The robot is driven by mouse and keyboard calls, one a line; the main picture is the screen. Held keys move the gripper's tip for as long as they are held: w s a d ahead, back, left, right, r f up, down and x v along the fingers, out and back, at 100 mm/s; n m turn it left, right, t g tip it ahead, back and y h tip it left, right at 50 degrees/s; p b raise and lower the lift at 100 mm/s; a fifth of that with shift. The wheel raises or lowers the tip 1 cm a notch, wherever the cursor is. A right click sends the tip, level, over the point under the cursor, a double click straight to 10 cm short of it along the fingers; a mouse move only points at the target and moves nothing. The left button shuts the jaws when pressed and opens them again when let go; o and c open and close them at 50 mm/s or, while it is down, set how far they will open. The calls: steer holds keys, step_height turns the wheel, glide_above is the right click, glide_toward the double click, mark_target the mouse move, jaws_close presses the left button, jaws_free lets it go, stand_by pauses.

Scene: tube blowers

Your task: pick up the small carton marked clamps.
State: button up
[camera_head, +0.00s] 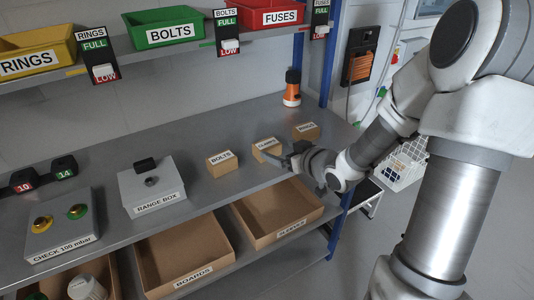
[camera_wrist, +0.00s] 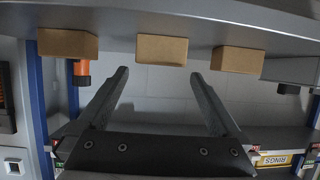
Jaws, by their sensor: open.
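The small brown carton marked CLAMPS (camera_head: 264,153) stands on the grey bench top, in the middle of a row of three. My gripper (camera_head: 287,160) partly covers its right side in the head view. In the wrist view, which is upside down, the middle carton (camera_wrist: 162,50) appears just beyond and between the open fingers (camera_wrist: 160,75). Its label is not seen there. Nothing is between the fingers, and they look apart from the carton.
The BOLTS carton (camera_head: 222,165) stands left of it, and another carton (camera_head: 306,131) with a hard-to-read label stands right. An orange-and-black lamp-like object (camera_head: 291,88) is behind. The range box (camera_head: 152,187) is further left. Open trays (camera_head: 185,250) sit below the bench.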

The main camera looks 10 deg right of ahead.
mark_target(268, 145)
steer(key=b+x, duration=0.2)
steer(key=x, duration=0.5)
steer(key=shift+w+a, duration=0.15)
steer(key=shift+w, duration=0.2)
steer(key=shift+c, duration=0.2)
steer(key=shift+r, duration=0.1)
steer(key=c, duration=1)
